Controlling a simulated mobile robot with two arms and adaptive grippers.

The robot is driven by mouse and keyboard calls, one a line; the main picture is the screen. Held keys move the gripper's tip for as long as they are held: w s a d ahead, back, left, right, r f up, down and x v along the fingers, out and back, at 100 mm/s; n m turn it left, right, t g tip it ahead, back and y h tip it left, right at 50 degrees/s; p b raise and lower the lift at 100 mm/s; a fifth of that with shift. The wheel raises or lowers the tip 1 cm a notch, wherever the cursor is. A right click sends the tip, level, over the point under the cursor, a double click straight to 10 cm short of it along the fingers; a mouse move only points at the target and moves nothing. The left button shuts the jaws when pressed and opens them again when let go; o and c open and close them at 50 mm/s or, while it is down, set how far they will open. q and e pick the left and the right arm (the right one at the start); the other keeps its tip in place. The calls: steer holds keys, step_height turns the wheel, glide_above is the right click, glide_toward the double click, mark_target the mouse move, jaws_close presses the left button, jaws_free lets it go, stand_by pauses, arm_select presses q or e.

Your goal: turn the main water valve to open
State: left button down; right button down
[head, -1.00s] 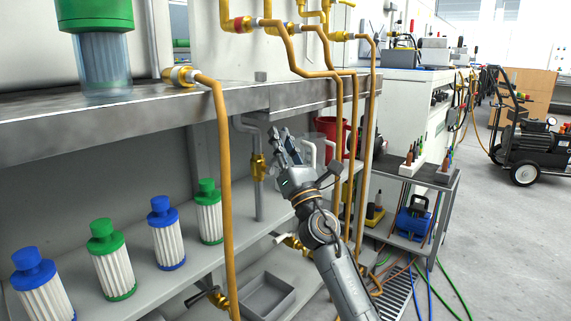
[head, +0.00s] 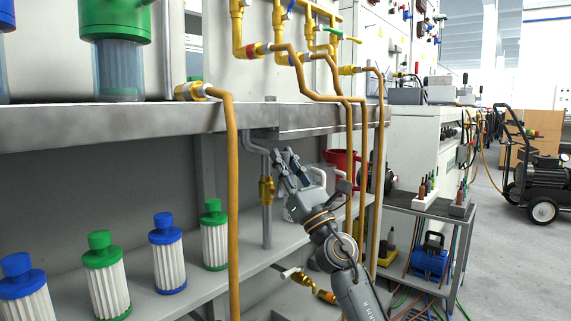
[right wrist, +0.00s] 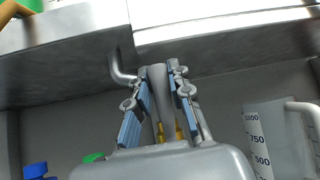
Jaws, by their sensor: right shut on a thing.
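A brass valve (head: 266,190) sits on a grey vertical pipe (head: 267,228) under the steel worktop. My right gripper (head: 286,158) is at the upper part of this pipe, just right of the valve, below the worktop edge. In the right wrist view, my right gripper (right wrist: 163,78) has its two blue-padded fingers either side of a grey upright part of the pipe (right wrist: 160,85), shut on it. Brass parts (right wrist: 179,130) show lower down between the fingers. I cannot tell which part is the valve's handle. My left gripper is not in view.
The worktop (head: 130,122) runs just above my right gripper. Yellow pipes (head: 232,200) hang in front of the shelf. Filters with blue and green caps (head: 167,255) stand at left. A red container (head: 343,165) and a white-handled jug (right wrist: 262,130) are close on the right.

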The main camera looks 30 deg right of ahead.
steer(key=shift+a+f, duration=0.1)
steer(key=c, duration=1.2)
jaws_free()
steer(key=shift+s, duration=0.1)
steer(key=v, duration=1.2)
